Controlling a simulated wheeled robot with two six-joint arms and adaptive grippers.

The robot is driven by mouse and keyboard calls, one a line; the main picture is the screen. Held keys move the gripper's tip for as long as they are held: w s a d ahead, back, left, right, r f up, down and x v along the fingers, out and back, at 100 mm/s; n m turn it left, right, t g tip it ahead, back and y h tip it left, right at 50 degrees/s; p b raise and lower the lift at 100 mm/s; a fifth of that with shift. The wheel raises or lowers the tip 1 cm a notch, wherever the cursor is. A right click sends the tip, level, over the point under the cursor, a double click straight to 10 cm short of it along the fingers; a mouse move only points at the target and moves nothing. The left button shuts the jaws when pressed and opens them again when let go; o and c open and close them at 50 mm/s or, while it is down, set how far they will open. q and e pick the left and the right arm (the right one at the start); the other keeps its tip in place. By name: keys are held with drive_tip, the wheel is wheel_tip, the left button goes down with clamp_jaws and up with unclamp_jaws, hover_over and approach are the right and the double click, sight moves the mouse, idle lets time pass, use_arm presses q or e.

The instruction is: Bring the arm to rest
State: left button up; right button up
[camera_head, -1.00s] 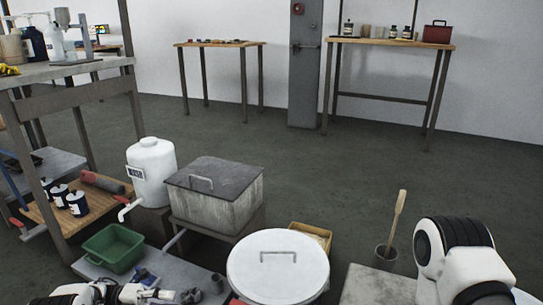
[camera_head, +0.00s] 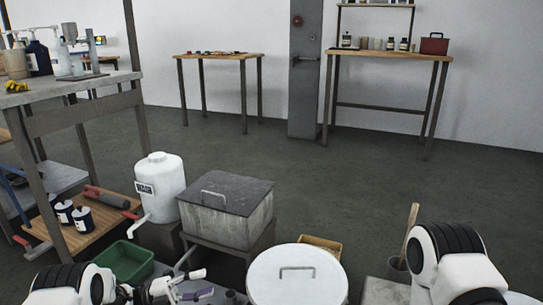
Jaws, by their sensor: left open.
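My left arm comes in at the bottom left, white with black joints. My left gripper (camera_head: 186,285) is open and appears empty, in front of the green bin (camera_head: 128,262) and left of the round white lid (camera_head: 296,276). Its fingers point to the right. My right arm shows as a white and black link at the bottom right; its gripper is out of the picture.
A grey lidded box (camera_head: 226,214) and a white tank with a spout (camera_head: 160,187) stand behind the gripper. A pot with a wooden stick (camera_head: 410,228) is beside my right arm. The floor behind is open.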

use_arm(q)
drive_tip(key=s+d+f+n+t+y+p, duration=0.15)
drive_tip(key=d+f+n+t+y, duration=0.25)
drive_tip(key=n+t+y, duration=0.7)
drive_tip(key=s+a+f+n+g+y, duration=0.25)
drive_tip(key=s+f+n+g, duration=0.45)
drive_tip(key=s+n, duration=0.4)
drive_tip(key=s+a+f+n+g+y, duration=0.2)
drive_tip(key=s+a+n+g+y, duration=0.15)
drive_tip(key=s, duration=0.85)
drive_tip(key=s+a+f+n+g+y, duration=0.25)
drive_tip(key=s+a+n, duration=0.2)
drive_tip(key=s, duration=0.75)
wheel_tip(320, 180, up, 39)
drive_tip(key=s+n+g+p, duration=0.1)
drive_tip(key=n+p, duration=0.1)
drive_tip(key=p, duration=3.6)
drive_tip(key=shift+s+a+f+g+y+p, duration=0.15)
drive_tip(key=shift+s+f+g+y+p, duration=0.05)
drive_tip(key=shift+g+y+p, duration=0.15)
